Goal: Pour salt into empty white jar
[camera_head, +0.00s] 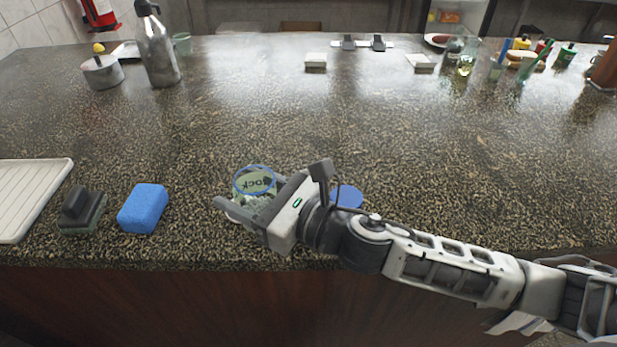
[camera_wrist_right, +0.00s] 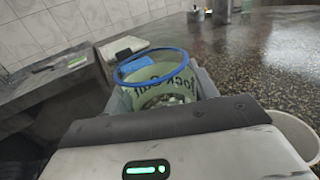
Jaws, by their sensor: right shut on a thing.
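My right gripper (camera_head: 250,212) is shut on a clear salt jar (camera_head: 256,184) with a blue rim and the words "Rock Salt". The jar is open at the top, with pale contents inside; it also shows in the right wrist view (camera_wrist_right: 150,88). It is held near the counter's front edge; I cannot tell whether it touches the counter. A white jar (camera_wrist_right: 297,135) shows partly at the right edge of the right wrist view, beside the gripper. In the head view it is mostly hidden by the gripper. My left gripper is out of view.
A blue round lid (camera_head: 348,196) lies behind my right arm. A blue sponge (camera_head: 143,208), a dark brush (camera_head: 82,210) and a white tray (camera_head: 38,190) are at the left. A metal bottle (camera_head: 158,52) stands farther back. The middle of the counter is clear.

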